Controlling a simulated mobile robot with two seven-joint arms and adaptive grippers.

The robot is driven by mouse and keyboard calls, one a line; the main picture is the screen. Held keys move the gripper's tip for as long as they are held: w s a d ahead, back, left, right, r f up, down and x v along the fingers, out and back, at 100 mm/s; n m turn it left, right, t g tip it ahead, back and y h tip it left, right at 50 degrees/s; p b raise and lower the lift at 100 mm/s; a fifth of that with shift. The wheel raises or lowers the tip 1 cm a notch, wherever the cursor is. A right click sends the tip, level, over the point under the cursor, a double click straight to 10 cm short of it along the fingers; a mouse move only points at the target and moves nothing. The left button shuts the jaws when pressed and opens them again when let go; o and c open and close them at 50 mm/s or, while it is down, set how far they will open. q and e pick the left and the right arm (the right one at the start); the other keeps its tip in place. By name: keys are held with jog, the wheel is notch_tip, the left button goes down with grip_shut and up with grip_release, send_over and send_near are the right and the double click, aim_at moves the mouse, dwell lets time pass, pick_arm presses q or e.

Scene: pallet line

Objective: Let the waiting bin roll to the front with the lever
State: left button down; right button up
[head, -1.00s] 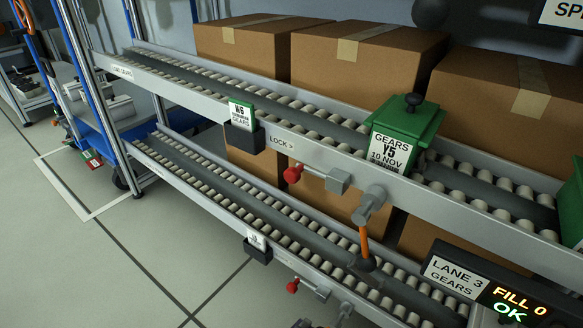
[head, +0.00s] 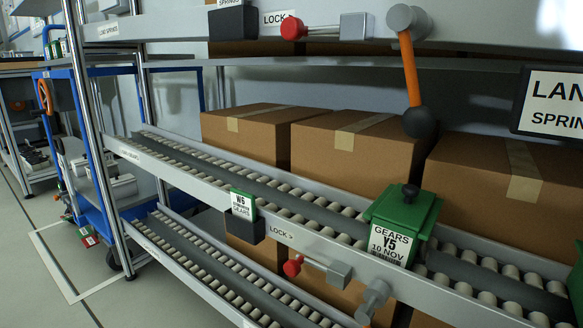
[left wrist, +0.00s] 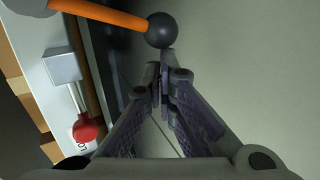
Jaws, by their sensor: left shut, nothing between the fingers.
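A green lidded bin (head: 405,225) labelled GEARS 10 NOV stands on the rollers of the middle lane in the head view. Another green bin (head: 576,285) is cut off at the right edge. My left gripper (left wrist: 161,72) is shut and empty in the left wrist view. Its fingertips are just below the black ball (left wrist: 160,30) of an orange lever (left wrist: 100,13); I cannot tell whether they touch. My right gripper is out of view.
An upper-lane orange lever (head: 410,70) hangs in the head view. Red lock knobs (head: 293,28) sit on the rails; one (left wrist: 87,130) shows left of my gripper in the wrist view. Cardboard boxes (head: 355,150) stand behind the middle lane. Open floor (head: 30,270) lies at left.

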pick_arm(q)
jog(key=shift+s+d, duration=0.1)
jog(key=shift+s+d, duration=0.7)
jog(key=shift+d, duration=0.3)
jog(key=shift+s+d, duration=0.7)
jog(key=shift+d, duration=0.3)
jog(key=a+p+v, duration=0.1)
jog(key=p+v, duration=0.5)
jog(key=v, duration=0.2)
jog(key=shift+w+p, duration=0.3)
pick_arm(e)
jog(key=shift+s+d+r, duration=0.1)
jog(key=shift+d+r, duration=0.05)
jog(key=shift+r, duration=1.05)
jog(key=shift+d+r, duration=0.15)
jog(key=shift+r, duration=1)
